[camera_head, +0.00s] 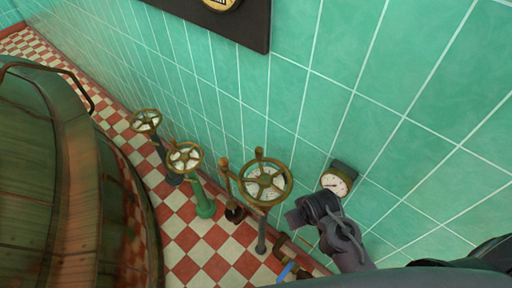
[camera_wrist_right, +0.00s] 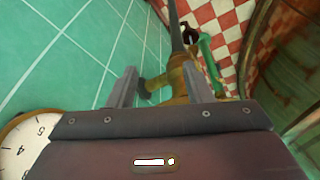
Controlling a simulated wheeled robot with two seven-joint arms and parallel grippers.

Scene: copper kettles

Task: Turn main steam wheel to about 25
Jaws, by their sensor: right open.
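Three brass handwheels with pale dial faces stand on posts along the tiled wall. The nearest and largest wheel (camera_head: 265,183) has an upright knob on its rim; no label marks which is the main steam wheel, and I cannot read its dial. My right gripper (camera_head: 303,211) is just right of this wheel, low beside its rim. In the right wrist view my open fingers (camera_wrist_right: 160,73) point toward a brass part (camera_wrist_right: 176,86), which shows between them. I cannot tell whether they touch it. My left gripper is not in view.
A round gauge (camera_head: 337,182) is on the wall just right of the nearest wheel. The middle wheel (camera_head: 185,157) on a green post and the far wheel (camera_head: 146,121) stand left. A brass-topped lever (camera_head: 226,180) stands between. A large copper kettle (camera_head: 50,185) fills the left.

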